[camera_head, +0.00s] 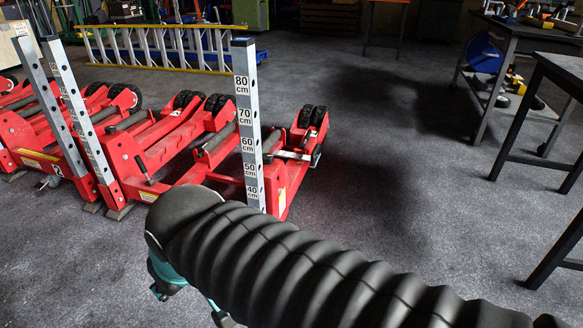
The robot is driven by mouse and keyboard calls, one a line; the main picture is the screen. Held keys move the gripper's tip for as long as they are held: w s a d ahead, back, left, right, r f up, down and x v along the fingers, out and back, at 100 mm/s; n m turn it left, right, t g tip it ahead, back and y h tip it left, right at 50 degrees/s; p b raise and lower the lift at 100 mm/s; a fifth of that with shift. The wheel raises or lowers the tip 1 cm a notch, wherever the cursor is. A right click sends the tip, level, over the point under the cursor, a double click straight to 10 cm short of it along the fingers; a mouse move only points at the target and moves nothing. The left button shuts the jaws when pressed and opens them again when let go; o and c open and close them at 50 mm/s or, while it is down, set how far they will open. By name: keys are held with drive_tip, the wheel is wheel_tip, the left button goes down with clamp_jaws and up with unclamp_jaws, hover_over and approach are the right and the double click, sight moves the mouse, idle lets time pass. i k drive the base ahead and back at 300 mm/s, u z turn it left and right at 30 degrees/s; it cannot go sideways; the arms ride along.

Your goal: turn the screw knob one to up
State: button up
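Red trolley jacks stand in a row on the floor in the head view. The nearest jack (133,158) has an upright metal post (247,120) marked in cm from 40 to 80. A small dark lever (144,170) sticks up from its frame. A silver part (317,156) shows at its right end. I cannot tell which part is screw knob one. My arm, in a black ribbed sleeve, crosses the front and hides part of the floor by the jack. Teal parts at its end may belong to my gripper (185,290); its fingers cannot be made out clearly.
More red jacks with upright posts (75,112) crowd the left. A yellow ladder (160,48) lies behind them. Dark workbenches (510,32) stand at the right, one with a blue reel (485,54) beneath. The floor (400,150) between jacks and benches is clear.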

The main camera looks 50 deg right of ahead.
sight(268, 159)
drive_tip(key=k, duration=0.15)
drive_tip(key=z, duration=1.35)
drive_tip(key=i, duration=1)
drive_tip(key=u, duration=0.05)
drive_tip(key=k, duration=0.5)
drive_tip(key=z, duration=0.7)
drive_tip(key=i, duration=0.6)
drive_tip(key=u, duration=0.35)
